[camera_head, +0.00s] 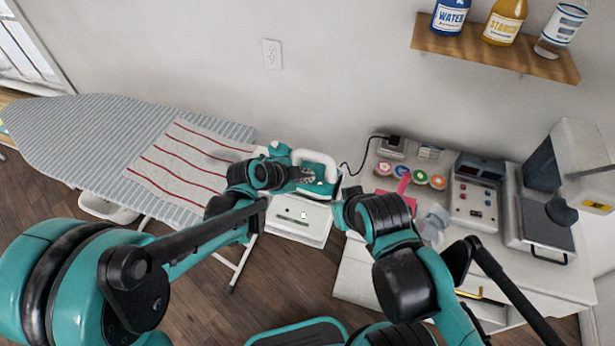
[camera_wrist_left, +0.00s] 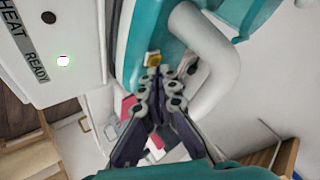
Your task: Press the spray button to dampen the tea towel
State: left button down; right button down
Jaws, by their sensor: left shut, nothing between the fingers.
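The tea towel (camera_head: 182,160), cream with red stripes, lies flat on the ironing board. The teal and white iron (camera_head: 318,182) rests on its white station (camera_head: 298,222) beside the board's right end. In the left wrist view, a small yellow button (camera_wrist_left: 153,57) shows on the iron's teal body (camera_wrist_left: 145,25), next to the white handle (camera_wrist_left: 203,55). My left gripper (camera_head: 306,174) is at the iron. Its closed, empty fingertips (camera_wrist_left: 157,73) are right at the button; I cannot tell whether they touch it.
The station's panel (camera_wrist_left: 45,45) reads HEAT READY with a lit lamp. The striped ironing board (camera_head: 85,125) extends left. A white cabinet (camera_head: 365,262) on the right holds round lids, a control box (camera_head: 474,190) and a press (camera_head: 540,215). Bottles stand on a wall shelf (camera_head: 487,53).

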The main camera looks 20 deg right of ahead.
aim_at(315, 160)
pick_arm(q)
jog(key=shift+f, duration=0.15)
jog(key=shift+r+p, duration=0.4)
jog(key=shift+r, duration=0.3)
notch_tip(315, 160, up, 6)
jog(key=p, duration=0.4)
jog(key=shift+p, duration=0.35)
dwell(0.5)
